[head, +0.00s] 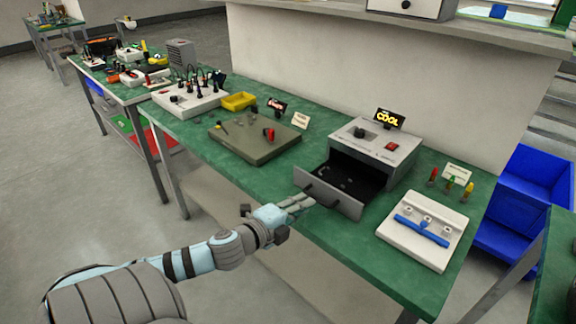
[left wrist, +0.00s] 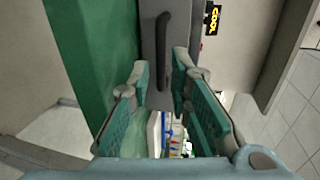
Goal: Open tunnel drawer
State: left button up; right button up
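The tunnel (head: 385,145) is a grey box with a knob and a red switch on top, standing on the green bench. Its drawer (head: 346,201) is pulled out at the front, with the dark inside (head: 345,178) showing. The drawer's dark handle (left wrist: 163,50) shows upright in the left wrist view, ahead of the fingers. My left gripper (head: 304,203) is at the left front of the drawer, close to the handle. My right gripper is not in view.
A yellow "COOL" sign (head: 388,119) stands behind the tunnel. A white fixture with a blue bar (head: 421,230) lies to its right, a grey-brown plate (head: 255,142) to its left. Blue bins (head: 535,180) stand beyond the right end. The bench's front edge (head: 350,247) is clear.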

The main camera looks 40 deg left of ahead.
pick_arm(q)
jog(key=v, duration=0.6)
jog(key=shift+r, duration=0.1)
